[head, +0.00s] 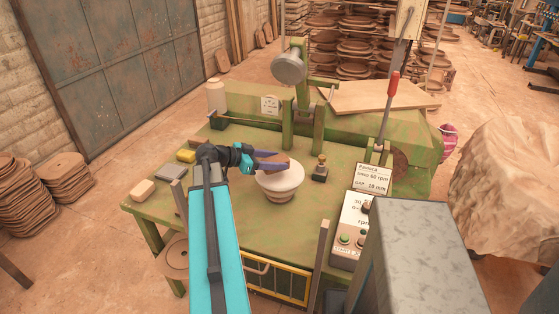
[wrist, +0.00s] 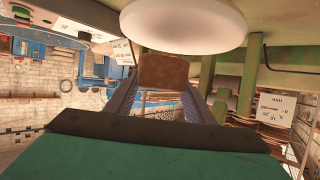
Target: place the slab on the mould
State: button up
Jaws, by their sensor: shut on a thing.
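The slab (head: 281,160) is a small brown block. It also shows in the wrist view (wrist: 163,72), between the tips of the two fingers. My gripper (head: 275,161) is shut on it. The mould (head: 281,185) is a round white bowl-like form on a brown stepped base, standing on the green bench. In the head view the slab overlaps the mould's back rim. In the wrist view the mould (wrist: 184,22) fills the top and the slab's edge comes up close to its rim. I cannot tell whether they touch.
A yellow sponge (head: 186,155) and a pale block (head: 144,191) lie at the bench's left. A small dark stand (head: 320,170) is right of the mould. Behind rises a green frame with a grey round head (head: 289,67). A control box (head: 350,230) stands front right.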

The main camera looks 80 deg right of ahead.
aim_at(278, 155)
jog(key=shift+s+d+f+p, duration=0.1)
jog(key=shift+s+d+p, duration=0.1)
jog(key=shift+d, duration=0.4)
jog(key=shift+s+d+p, duration=0.1)
jog(key=shift+s+d, duration=0.1)
jog(key=shift+d, duration=0.35)
jog(key=shift+s+d+p, duration=0.2)
jog(key=shift+d+p, duration=0.1)
jog(key=shift+d, duration=0.25)
jog(key=shift+d+f, duration=0.1)
jog(key=shift+f, duration=0.05)
jog(key=shift+f+p, duration=1)
jog(key=shift+f, duration=0.65)
jog(key=shift+f, duration=0.1)
jog(key=o, duration=1.4)
